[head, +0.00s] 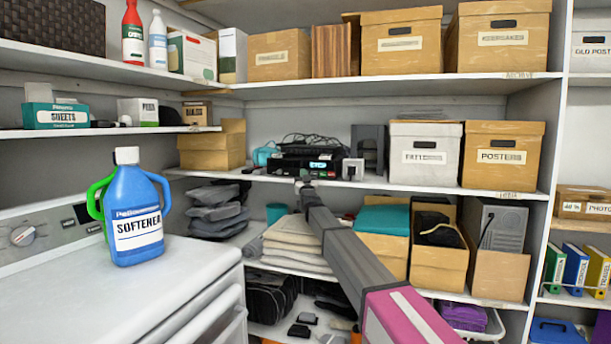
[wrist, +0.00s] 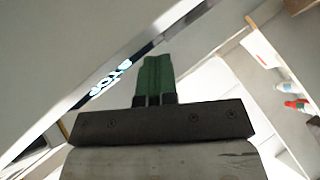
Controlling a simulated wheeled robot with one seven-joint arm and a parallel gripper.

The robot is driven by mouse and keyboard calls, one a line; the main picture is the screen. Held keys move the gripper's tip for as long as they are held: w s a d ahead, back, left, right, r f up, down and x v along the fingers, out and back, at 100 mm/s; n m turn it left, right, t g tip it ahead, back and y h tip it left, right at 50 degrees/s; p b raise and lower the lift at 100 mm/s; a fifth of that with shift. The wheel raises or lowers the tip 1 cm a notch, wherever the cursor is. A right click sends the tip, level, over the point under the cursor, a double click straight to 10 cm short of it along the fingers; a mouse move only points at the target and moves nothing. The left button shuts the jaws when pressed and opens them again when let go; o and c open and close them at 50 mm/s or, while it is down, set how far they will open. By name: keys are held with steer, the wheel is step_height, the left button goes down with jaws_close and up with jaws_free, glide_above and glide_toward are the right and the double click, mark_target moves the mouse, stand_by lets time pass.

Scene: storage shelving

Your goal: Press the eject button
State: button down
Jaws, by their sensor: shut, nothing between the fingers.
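A black video deck (head: 290,164) with a small lit display sits on the middle shelf, with cables and another dark box on top of it. My arm reaches up to its front, and my gripper (head: 303,182) is close before the deck's lower front. In the wrist view my gripper's green fingers (wrist: 157,75) are shut together and empty. Their tips are beside a dark strip with lit lettering like "STOP" (wrist: 110,78) on the deck's face. I cannot tell whether they touch it. I cannot make out the eject button in either view.
A small light box (head: 353,169) stands just right of the deck, and a cardboard box (head: 212,150) stands to its left. Folded cloths (head: 297,244) lie on the shelf below. A white appliance with a blue softener bottle (head: 135,211) is at the left.

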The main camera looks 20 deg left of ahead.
steer(key=shift+w, duration=0.15)
stand_by(0.5)
steer(key=shift+w, duration=0.3)
steer(key=shift+w, duration=0.2)
stand_by(0.5)
steer(key=shift+w+r, duration=0.3)
steer(key=shift+w, duration=0.5)
stand_by(0.5)
steer(key=shift+s+d, duration=0.1)
steer(key=shift+s, duration=0.4)
steer(key=shift+s+a+f, duration=0.1)
steer(key=shift+s+f, duration=0.05)
steer(key=shift+s, duration=1.35)
steer(key=shift+s+a+f, duration=0.1)
steer(key=shift+s+f, duration=0.05)
steer(key=shift+s, duration=1.3)
